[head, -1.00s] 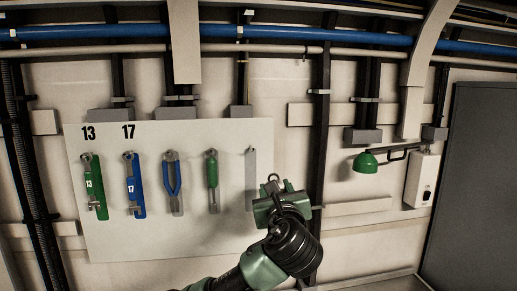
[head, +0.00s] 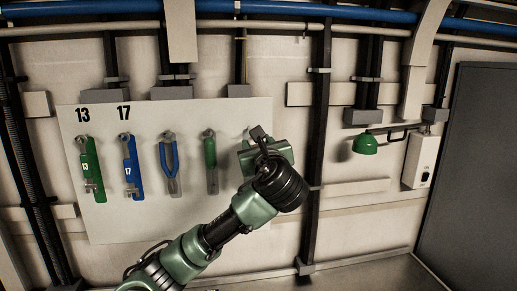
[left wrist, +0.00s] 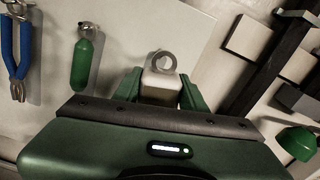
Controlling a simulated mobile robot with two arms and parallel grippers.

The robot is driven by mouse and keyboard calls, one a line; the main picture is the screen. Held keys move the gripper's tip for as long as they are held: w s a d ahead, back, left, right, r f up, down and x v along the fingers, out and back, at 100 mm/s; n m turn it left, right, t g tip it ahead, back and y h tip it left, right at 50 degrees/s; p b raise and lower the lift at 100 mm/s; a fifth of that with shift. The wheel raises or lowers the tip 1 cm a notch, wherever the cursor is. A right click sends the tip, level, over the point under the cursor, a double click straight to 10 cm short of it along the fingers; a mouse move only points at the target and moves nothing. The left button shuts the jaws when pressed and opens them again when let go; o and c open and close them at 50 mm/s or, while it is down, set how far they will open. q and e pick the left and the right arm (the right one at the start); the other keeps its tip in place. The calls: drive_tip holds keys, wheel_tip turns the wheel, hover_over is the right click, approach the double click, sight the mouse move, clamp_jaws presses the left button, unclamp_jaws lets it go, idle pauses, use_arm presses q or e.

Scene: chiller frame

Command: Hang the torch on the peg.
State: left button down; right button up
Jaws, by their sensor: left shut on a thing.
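My left gripper (head: 266,150) is raised in front of the right part of the white tool board (head: 130,222). In the left wrist view its green fingers (left wrist: 161,92) are shut on the torch (left wrist: 160,84), a pale block-like body with a grey ring at its top end. The ring stands up beyond the fingertips, against the board. In the head view the gripper and wrist cover most of the torch and the board's rightmost place, so the peg is hidden. I cannot tell whether the ring touches it. My right gripper is in neither current view.
On the board, left of my gripper, hang a green-handled tool (head: 210,160), blue pliers (head: 169,165), a blue wrench (head: 132,168) marked 17 and a green wrench (head: 91,168) marked 13. A green lamp (head: 366,145) juts from the wall at right. A dark vertical post (head: 315,150) stands between.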

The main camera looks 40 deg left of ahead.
use_arm(q)
drive_tip(key=x, duration=0.6)
drive_tip(key=shift+f+b, duration=0.35)
drive_tip(key=shift+f, duration=0.1)
drive_tip(key=shift+a, duration=0.1)
idle(0.6)
drive_tip(key=c, duration=0.7)
unclamp_jaws()
drive_tip(key=shift+f, duration=0.1)
